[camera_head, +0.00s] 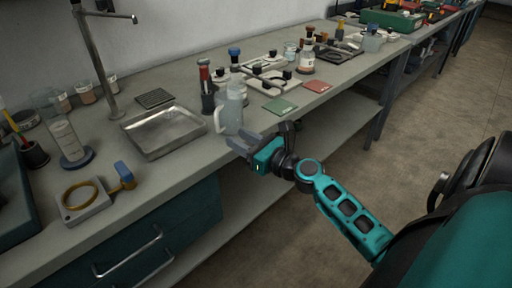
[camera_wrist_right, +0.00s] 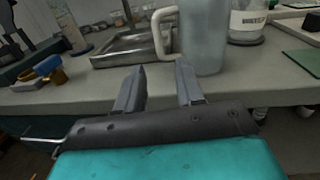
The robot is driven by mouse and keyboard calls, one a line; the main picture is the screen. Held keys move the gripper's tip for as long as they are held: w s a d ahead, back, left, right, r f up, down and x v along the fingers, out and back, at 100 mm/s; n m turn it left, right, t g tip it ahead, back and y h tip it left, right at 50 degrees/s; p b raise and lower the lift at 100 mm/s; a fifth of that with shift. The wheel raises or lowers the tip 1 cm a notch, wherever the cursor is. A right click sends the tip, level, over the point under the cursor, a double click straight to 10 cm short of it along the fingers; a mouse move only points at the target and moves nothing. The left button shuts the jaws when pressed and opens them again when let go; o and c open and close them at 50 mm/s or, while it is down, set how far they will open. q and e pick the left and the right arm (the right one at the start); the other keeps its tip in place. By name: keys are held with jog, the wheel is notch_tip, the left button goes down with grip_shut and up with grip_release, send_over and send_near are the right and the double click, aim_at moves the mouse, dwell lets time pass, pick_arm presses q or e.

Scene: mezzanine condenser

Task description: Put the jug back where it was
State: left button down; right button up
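The jug (camera_head: 228,118), pale and translucent with a white handle on its left, stands upright on the grey bench near its front edge. It also shows in the right wrist view (camera_wrist_right: 203,38), its base and handle in sight and its top cut off. My right gripper (camera_head: 258,138) is at the bench's front edge, just in front of the jug. In the right wrist view its fingers (camera_wrist_right: 161,68) are apart with nothing between them, and the jug stands beyond them, slightly right. My left gripper is not in view.
A metal tray (camera_head: 165,133) lies left of the jug. A yellow ring on a pale block (camera_head: 82,200) is at front left.

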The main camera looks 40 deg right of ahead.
jog(key=s+a+f+m+g, duration=0.2)
jog(key=s+a+f+m, duration=0.3)
jog(key=m, duration=0.7)
jog(key=s+a+f+m+g+h, duration=0.1)
jog(key=s+a+f+m+g, duration=0.1)
jog(key=s+a+f+m, duration=0.4)
jog(key=s+a+f+m+g, duration=0.2)
jog(key=s+a+f+m, duration=0.3)
jog(key=m, duration=1.2)
jog(key=shift+s+a+f+m+g, duration=0.3)
jog(key=shift+s+f+g, duration=0.1)
jog(key=shift+s+f, duration=1.1)
jog(key=shift+w+f, duration=0.2)
